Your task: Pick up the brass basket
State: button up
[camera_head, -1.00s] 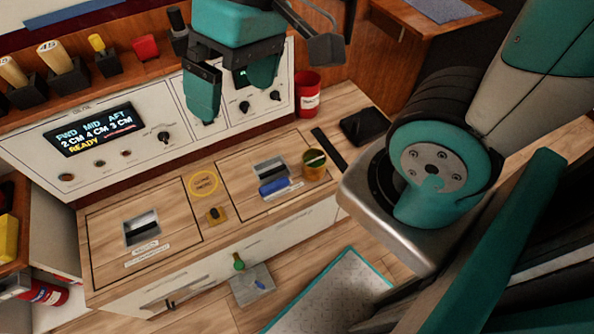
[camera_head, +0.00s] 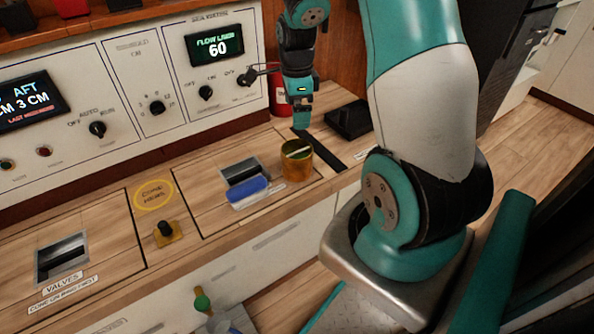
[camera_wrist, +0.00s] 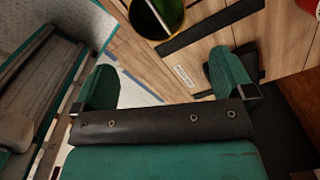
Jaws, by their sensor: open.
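The brass basket (camera_head: 297,165) is a small round brass-coloured cup with a green-looking inside and a pale bar across its mouth. It stands upright near the right end of the wooden counter. In the wrist view the basket (camera_wrist: 146,18) is cut off by the top edge. My gripper (camera_head: 302,118) is behind the basket in the head view, apart from it. In the wrist view the fingers of my gripper (camera_wrist: 161,80) are spread wide, with nothing between them, and the basket lies beyond them.
A blue-handled item (camera_head: 248,191) lies left of the basket by a recessed slot (camera_head: 243,170). A black strip (camera_head: 322,150) and a black pad (camera_head: 348,119) lie to its right. A red can (camera_head: 280,95) stands behind. The knobbed control panel (camera_head: 150,85) rises at the back.

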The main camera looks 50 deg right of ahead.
aim_at(296, 142)
notch_tip(296, 142, down, 10)
jog(key=b, duration=0.3)
jog(key=shift+a+f+b, duration=0.1)
jog(key=shift+f+b, duration=0.05)
jog(key=shift+b, duration=0.15)
notch_tip(296, 142, down, 5)
jog(key=b, duration=0.3)
jog(key=shift+s+f, duration=0.1)
jog(key=shift+s, duration=0.05)
jog(key=shift+c, duration=0.2)
jog(key=c, duration=0.8)
